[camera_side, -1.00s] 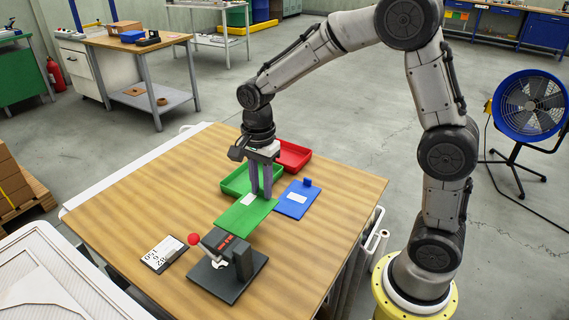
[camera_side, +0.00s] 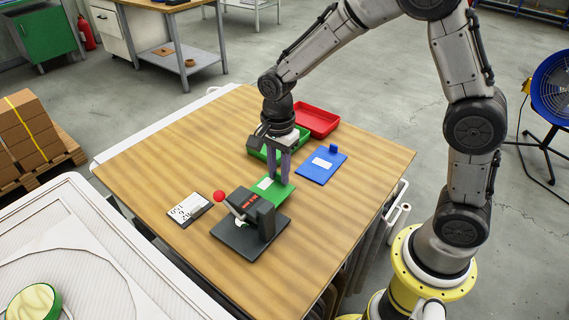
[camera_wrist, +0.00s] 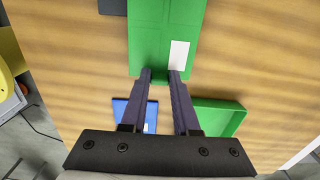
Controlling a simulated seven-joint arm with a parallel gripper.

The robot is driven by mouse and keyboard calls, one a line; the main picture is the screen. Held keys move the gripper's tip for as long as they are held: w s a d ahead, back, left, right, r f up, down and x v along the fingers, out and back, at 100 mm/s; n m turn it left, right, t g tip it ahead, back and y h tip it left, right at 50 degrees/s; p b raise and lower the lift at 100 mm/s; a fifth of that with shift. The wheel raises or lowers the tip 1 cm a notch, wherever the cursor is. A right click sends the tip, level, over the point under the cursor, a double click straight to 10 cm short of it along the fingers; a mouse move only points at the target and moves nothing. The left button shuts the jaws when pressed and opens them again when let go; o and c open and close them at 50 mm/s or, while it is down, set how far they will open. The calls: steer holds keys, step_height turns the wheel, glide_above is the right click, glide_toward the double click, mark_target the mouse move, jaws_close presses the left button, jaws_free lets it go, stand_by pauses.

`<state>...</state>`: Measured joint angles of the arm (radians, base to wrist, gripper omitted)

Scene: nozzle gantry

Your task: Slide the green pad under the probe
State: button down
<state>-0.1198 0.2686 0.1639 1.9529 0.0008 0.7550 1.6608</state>
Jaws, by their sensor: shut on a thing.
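The green pad (camera_side: 284,194) with a white label lies flat behind the probe stand (camera_side: 262,217), whose dark body hides part of it. I cannot tell whether any of it is under the probe tip. The stand has a dark base and a lever with a red ball (camera_side: 218,197). My gripper (camera_side: 279,181) points down and is shut on the pad's end away from the stand. In the wrist view, my fingertips (camera_wrist: 160,74) hold the near edge of the pad (camera_wrist: 150,40), and the white label (camera_wrist: 179,54) is just beyond the right finger.
A blue pad (camera_side: 311,172) lies to the right of my gripper. A green tray (camera_side: 257,153) and a red tray (camera_side: 317,119) stand behind. A card with printed figures (camera_side: 188,210) lies left of the stand. The wooden table's (camera_side: 180,150) left part is clear.

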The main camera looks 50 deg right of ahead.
mark_target(268, 192)
steer(key=shift+a, duration=2.1)
steer(key=shift+f, duration=0.45)
stand_by(0.8)
steer(key=c, duration=0.6)
jaws_free()
steer(key=shift+s, duration=0.1)
steer(key=shift+r, duration=3.55)
